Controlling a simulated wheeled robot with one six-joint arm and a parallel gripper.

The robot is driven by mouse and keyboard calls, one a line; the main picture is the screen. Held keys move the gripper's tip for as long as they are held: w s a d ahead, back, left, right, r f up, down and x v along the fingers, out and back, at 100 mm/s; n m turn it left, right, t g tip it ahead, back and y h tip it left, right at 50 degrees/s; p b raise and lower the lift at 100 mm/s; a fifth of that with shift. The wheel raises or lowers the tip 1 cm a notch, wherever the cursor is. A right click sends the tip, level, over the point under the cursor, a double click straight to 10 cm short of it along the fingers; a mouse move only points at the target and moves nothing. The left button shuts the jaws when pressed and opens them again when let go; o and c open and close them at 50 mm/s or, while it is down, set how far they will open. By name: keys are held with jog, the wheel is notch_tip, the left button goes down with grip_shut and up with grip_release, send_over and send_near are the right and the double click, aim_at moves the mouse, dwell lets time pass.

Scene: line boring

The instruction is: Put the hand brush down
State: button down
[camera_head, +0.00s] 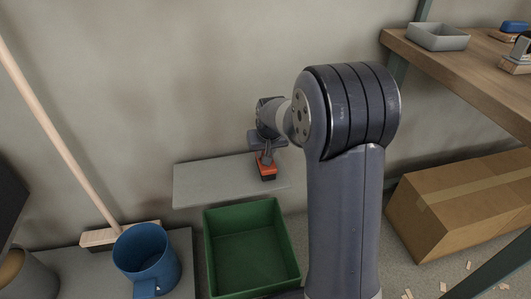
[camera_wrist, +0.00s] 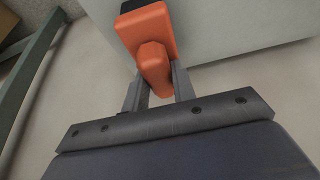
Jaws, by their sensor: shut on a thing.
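The hand brush (camera_head: 266,170) has an orange body with a dark underside. It is over the grey shelf board (camera_head: 205,186) by the wall in the head view. My gripper (camera_head: 266,157) is shut on the brush's handle. In the wrist view the orange brush (camera_wrist: 150,38) lies between the two fingers of my gripper (camera_wrist: 157,85), with the pale board (camera_wrist: 225,25) behind it. I cannot tell whether the brush touches the board. My own arm hides part of the scene to the right.
A green bin (camera_head: 250,250) stands in front of the board. A blue mug-like bucket (camera_head: 146,258) and a broom (camera_head: 60,140) are at the left. A cardboard box (camera_head: 465,210) and a wooden bench (camera_head: 460,68) with a grey tray (camera_head: 437,37) are at the right. The board's left part is bare.

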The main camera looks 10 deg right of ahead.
jog(key=shift+f, duration=0.1)
jog(key=c, duration=1.2)
grip_release()
jog(key=shift+o, duration=0.2)
jog(key=shift+r, duration=0.25)
jog(key=p+v, duration=0.4)
jog(key=v, duration=0.8)
jog(key=shift+p, duration=0.3)
jog(key=shift+f, duration=0.15)
jog(key=b+x, duration=0.5)
jog(key=x, duration=0.7)
jog(key=shift+s, duration=0.1)
jog(key=shift+r+p, duration=1.15)
jog(key=shift+r, duration=0.8)
